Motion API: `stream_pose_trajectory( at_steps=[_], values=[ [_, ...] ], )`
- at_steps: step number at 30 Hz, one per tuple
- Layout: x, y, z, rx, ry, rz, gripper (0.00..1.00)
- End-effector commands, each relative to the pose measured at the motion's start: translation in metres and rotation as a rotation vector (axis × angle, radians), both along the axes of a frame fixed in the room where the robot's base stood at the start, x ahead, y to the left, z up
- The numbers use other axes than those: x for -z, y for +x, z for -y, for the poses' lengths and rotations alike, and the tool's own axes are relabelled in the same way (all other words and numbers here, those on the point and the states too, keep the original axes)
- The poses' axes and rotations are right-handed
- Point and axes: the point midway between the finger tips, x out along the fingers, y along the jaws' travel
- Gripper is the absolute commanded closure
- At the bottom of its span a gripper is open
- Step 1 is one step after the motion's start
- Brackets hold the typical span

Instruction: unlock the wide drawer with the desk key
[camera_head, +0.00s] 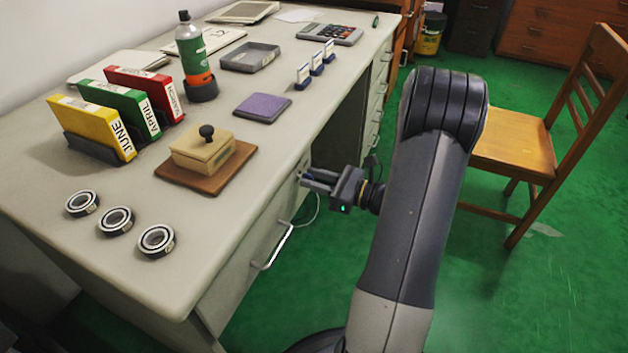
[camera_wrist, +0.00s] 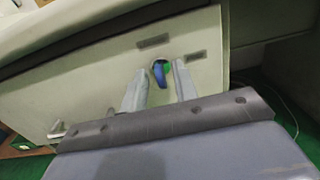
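The wide drawer (camera_head: 238,272) is in the desk front under the top and looks closed; its front (camera_wrist: 95,85) fills much of the wrist view. In the head view my gripper (camera_head: 303,178) is close to the desk front; the key cannot be made out there.
The drawer's bar handle (camera_head: 273,250) sticks out below and left of my gripper. The desktop (camera_head: 215,225) holds bearing rings (camera_head: 117,220), a wooden box (camera_head: 203,150), binders (camera_head: 120,110) and a bottle (camera_head: 195,60). A wooden chair (camera_head: 515,145) stands right. A thin cable hangs near my gripper.

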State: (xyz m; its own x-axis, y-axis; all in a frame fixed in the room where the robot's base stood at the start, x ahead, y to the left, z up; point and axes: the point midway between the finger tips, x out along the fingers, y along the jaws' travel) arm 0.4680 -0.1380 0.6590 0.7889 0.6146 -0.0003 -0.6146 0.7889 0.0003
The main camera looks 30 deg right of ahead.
Motion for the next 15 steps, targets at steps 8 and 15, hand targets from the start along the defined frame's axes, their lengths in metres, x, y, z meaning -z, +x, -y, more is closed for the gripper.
stream_pose_trajectory(
  at_steps=[8, 15],
  values=[
    [-0.0003, 0.0037, -0.0031, -0.001, 0.0, 0.0, 0.72],
    [-0.0002, 0.0034, -0.0029, -0.001, 0.0, 0.0, 0.84]
  ],
)
